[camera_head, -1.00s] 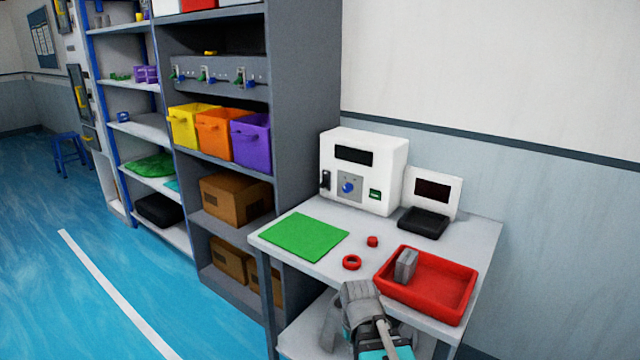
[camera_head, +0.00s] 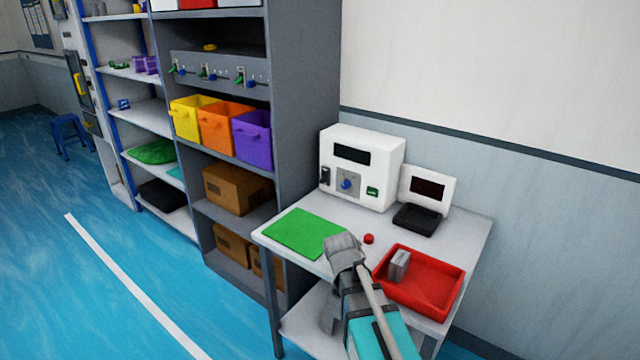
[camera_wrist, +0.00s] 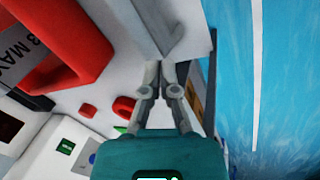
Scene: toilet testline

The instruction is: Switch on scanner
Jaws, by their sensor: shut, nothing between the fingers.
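A white box-shaped device (camera_head: 361,157) stands at the back of the table, with a dark display, a blue knob (camera_head: 346,184), a small green switch (camera_head: 372,191) and a black part at its left. Beside it is a black unit (camera_head: 418,219) with a white-framed dark screen (camera_head: 428,187). I cannot tell which of these is the scanner. My gripper (camera_head: 343,243) is shut and empty over the table's front part, short of both devices. In the wrist view its fingers (camera_wrist: 162,78) are together; the white device (camera_wrist: 45,150) and its green switch (camera_wrist: 66,147) show at lower left.
A red tray (camera_head: 447,309) holding a grey block (camera_head: 399,266) lies right of my gripper. A green mat (camera_head: 290,230) lies left. A small red piece (camera_head: 369,239) lies between; a red ring (camera_wrist: 123,107) shows in the wrist view. A grey shelf (camera_head: 300,100) stands left.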

